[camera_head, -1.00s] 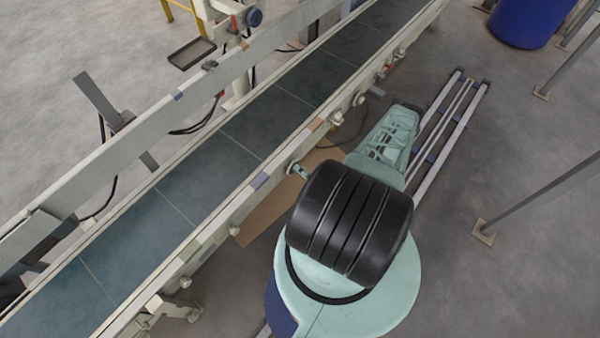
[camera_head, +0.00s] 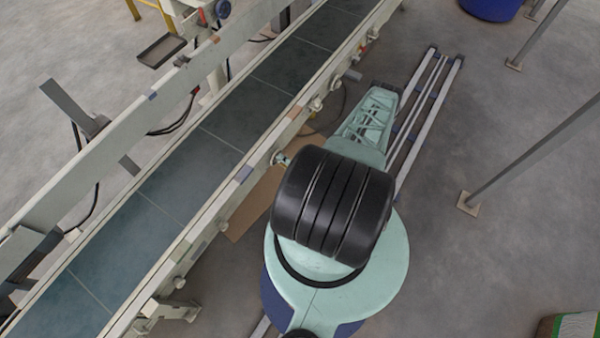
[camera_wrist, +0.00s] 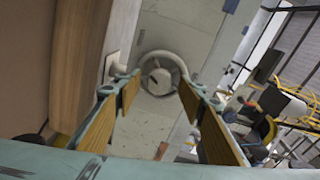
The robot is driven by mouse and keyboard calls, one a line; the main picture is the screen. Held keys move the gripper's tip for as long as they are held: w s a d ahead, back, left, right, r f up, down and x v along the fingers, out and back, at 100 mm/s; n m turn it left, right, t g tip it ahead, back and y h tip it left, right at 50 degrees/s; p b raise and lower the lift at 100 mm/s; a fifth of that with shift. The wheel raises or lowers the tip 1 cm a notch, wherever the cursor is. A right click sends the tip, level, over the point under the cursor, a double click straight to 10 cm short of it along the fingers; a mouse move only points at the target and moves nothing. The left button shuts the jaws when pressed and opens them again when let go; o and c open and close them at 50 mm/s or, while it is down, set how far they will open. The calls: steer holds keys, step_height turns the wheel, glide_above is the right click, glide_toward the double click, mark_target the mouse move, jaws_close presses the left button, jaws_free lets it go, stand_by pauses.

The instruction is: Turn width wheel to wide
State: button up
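In the wrist view, a pale grey ring with a round hub (camera_wrist: 162,62) shows beyond and between my fingers. It looks like a handwheel in front of a grey panel, but I cannot tell for sure that it is the width wheel. My gripper (camera_wrist: 160,84) is open, with brown pads on both fingers. The ring spans most of the gap between the fingertips; I cannot tell whether they touch it.
The conveyor belt (camera_head: 150,215) runs diagonally, with small knobs along its near rail (camera_head: 232,185). A grey post (camera_head: 530,155) stands at right. A blue barrel (camera_head: 490,6) is at the top. A green and white item (camera_head: 572,325) lies bottom right. A brown surface (camera_wrist: 85,60) is close on the left.

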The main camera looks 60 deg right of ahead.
steer(key=v, duration=1.1)
steer(key=shift+s, duration=0.2)
stand_by(0.9)
steer(key=shift+r, duration=0.15)
stand_by(0.7)
